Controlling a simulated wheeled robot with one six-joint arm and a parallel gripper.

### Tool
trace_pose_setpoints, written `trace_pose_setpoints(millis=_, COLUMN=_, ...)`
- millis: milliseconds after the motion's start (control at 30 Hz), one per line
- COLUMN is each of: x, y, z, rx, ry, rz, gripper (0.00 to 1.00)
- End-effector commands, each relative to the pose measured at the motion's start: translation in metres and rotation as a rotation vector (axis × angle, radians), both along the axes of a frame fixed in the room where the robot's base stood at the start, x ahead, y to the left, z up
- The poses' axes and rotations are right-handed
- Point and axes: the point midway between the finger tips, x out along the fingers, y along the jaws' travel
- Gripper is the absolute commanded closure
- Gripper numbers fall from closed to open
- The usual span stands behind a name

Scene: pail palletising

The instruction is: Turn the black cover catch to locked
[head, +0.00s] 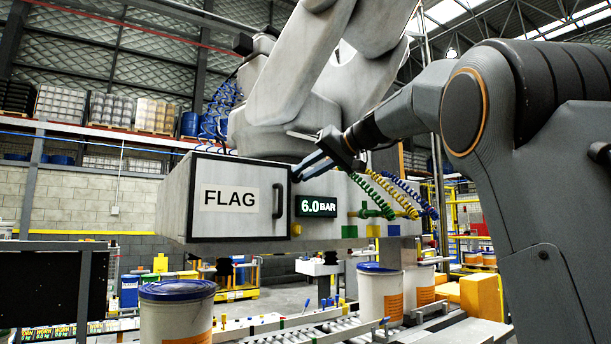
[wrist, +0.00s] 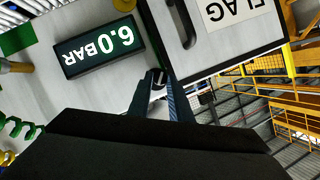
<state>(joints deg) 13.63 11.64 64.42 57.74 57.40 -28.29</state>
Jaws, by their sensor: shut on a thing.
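The cover (head: 237,197) is a light grey panel marked FLAG with a black edge and a black handle (head: 279,200). It lies closed against the box front in the head view. My gripper (head: 298,175) reaches in from the right to the cover's upper right corner. In the wrist view its two blue-grey fingers (wrist: 160,82) are shut on the small black catch (wrist: 159,76) at the cover's edge. The fingers hide most of the catch, so I cannot tell which way it is turned.
A display (head: 317,206) reading 6.0 BAR sits right of the cover. Coiled green, yellow and blue hoses (head: 402,205) hang at the box's right side. Below are white pails with blue lids (head: 178,312) and a roller conveyor (head: 316,331). A large grey-white machine arm (head: 290,95) rises behind.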

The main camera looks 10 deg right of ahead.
Motion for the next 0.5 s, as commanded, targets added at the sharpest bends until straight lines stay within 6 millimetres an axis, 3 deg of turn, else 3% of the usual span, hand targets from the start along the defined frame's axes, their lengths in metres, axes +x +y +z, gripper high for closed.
trace_pose_setpoints(millis=500, x=0.0020, y=-0.0039, z=-0.0075, rx=0.455, ry=0.178, rz=0.001, gripper=1.00)
